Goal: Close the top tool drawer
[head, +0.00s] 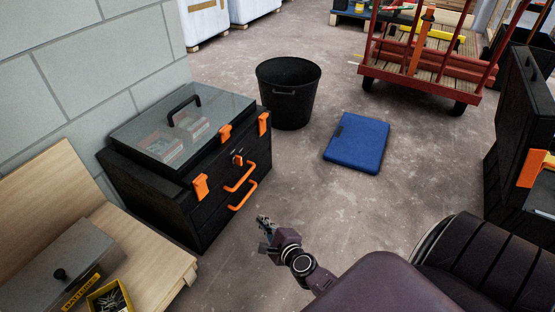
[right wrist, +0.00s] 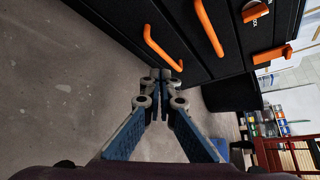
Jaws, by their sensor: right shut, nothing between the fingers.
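A black tool chest (head: 165,190) with a clear lid stands against the block wall in the head view. Its front has two orange handles, an upper one (head: 239,177) on the top drawer and a lower one (head: 242,196). Both handles also show in the right wrist view, the upper one (right wrist: 208,27) and the lower one (right wrist: 163,48). I cannot tell how far the top drawer stands out. My right gripper (head: 264,226) is shut and empty, low in front of the chest and apart from it in the head view. My left gripper is not in view.
A red cart (head: 430,73) is farther back. A wooden bench (head: 140,245) with a grey box is at left.

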